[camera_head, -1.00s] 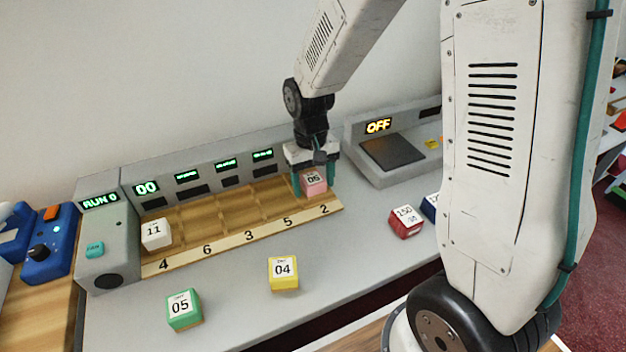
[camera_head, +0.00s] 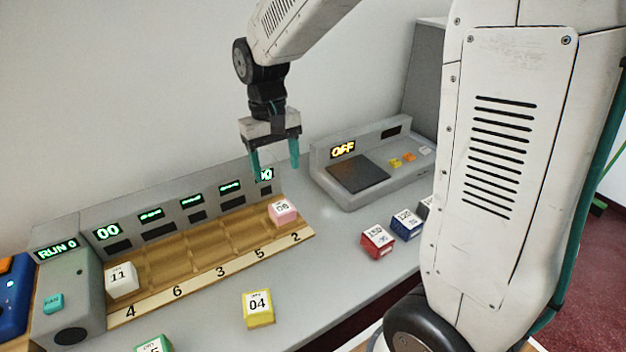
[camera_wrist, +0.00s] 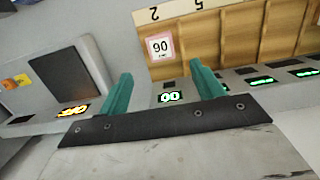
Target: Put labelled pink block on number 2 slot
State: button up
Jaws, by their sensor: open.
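The pink block (camera_head: 282,212) has a white label on top that looks like 06. It sits in the slot of the wooden rack (camera_head: 222,262) marked 2, at the rack's right end. In the wrist view the pink block (camera_wrist: 160,47) lies beyond the fingertips, in the end compartment by the 2. My gripper (camera_head: 275,168) is open and empty, raised above and behind the block, clear of it. Its two green fingers show apart in the wrist view (camera_wrist: 160,75).
A white block (camera_head: 121,280) labelled 11 sits in slot 4. A yellow block (camera_head: 258,308), a green block (camera_head: 154,344), a red block (camera_head: 377,242) and a blue block (camera_head: 407,224) lie on the grey counter. A grey device (camera_head: 402,178) showing OFF stands right of the rack.

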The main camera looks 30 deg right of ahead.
jog(key=s+d+r+t, duration=0.1)
jog(key=s+r, duration=0.3)
jog(key=s, duration=0.7)
jog(key=s+d+r+t, duration=0.1)
jog(key=s+d+r, duration=0.1)
jog(key=s, duration=1)
jog(key=shift+s+r+t, duration=0.2)
jog(key=shift+r+t, duration=0.1)
jog(key=shift+r, duration=0.55)
